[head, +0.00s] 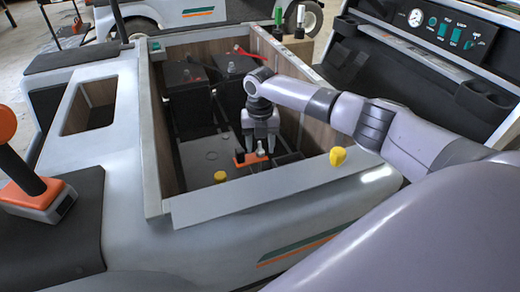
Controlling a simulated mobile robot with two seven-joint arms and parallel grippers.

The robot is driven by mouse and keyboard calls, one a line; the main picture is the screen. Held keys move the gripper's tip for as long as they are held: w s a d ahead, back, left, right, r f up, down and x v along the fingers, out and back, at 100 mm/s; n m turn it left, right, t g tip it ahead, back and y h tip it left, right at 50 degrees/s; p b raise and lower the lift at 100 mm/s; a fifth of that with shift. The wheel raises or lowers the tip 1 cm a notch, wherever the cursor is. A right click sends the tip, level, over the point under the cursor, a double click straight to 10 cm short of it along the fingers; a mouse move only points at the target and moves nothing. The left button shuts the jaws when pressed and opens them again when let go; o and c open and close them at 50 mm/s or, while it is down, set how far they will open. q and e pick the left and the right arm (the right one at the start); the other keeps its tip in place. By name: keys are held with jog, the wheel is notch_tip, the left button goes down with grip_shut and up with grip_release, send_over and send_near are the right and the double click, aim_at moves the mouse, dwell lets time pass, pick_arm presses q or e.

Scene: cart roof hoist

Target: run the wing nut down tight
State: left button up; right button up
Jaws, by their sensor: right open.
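My right gripper (260,148) points down into the open bay of the cart, near the bay's front. Its two fingers are apart. A small silver fitting (261,151), which looks like the wing nut on its stud, stands between or just behind the fingertips. I cannot tell whether the fingers touch it. An orange piece (240,159) lies at the foot of the fitting, on the left. The wing nut's shape and thread are too small to make out. My left gripper is out of the picture.
The bay's grey rim (154,140) surrounds the gripper. Dark batteries (185,78) with a red cable clamp (250,52) stand at the back. The bay's left floor is fairly clear.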

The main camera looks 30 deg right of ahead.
jog(key=shift+f, duration=0.45)
grip_shut()
